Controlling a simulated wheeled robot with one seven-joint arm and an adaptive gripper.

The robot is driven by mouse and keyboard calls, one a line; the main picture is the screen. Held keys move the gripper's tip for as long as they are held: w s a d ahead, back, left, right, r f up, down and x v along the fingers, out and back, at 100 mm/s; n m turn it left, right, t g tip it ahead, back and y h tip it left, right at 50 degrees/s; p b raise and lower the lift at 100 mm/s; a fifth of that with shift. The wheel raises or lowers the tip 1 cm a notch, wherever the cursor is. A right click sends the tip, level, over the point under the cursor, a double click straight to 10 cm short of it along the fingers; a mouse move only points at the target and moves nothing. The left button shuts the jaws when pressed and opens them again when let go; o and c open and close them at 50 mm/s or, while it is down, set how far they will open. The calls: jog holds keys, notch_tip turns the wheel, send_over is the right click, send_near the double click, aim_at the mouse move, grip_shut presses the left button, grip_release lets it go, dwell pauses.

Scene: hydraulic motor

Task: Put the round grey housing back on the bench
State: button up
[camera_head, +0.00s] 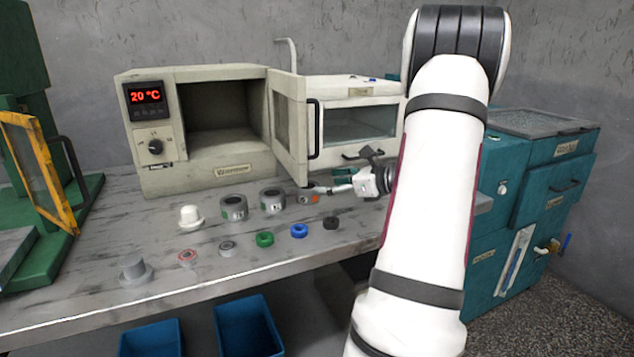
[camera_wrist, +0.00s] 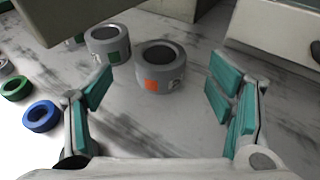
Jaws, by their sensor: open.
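A round grey housing with an orange label (camera_wrist: 160,66) stands upright on the bench (camera_wrist: 140,120), straight ahead of my gripper. In the head view the orange-labelled housing (camera_head: 310,198) is partly hidden below the oven door and beside my fingers. My gripper (camera_head: 336,181) is open and empty. In the wrist view its teal-padded fingers (camera_wrist: 162,82) are spread wide to either side of this housing, with clear gaps on both sides. Two similar grey housings, one (camera_head: 272,200) and another (camera_head: 233,208), stand to its left on the bench; at least one has a green label.
The oven (camera_head: 232,172) has its door (camera_head: 290,125) open close above the housings. A second cabinet (camera_head: 360,120) stands behind my gripper. Rings in green (camera_head: 264,240), blue (camera_head: 299,231) and black (camera_head: 331,223) lie along the front. A white domed part (camera_head: 190,216) is at left.

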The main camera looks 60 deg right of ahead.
jog(key=p+v, duration=0.1)
jog(key=v, duration=0.5)
jog(key=shift+s, duration=0.1)
jog(key=shift+s, duration=0.1)
dwell(0.4)
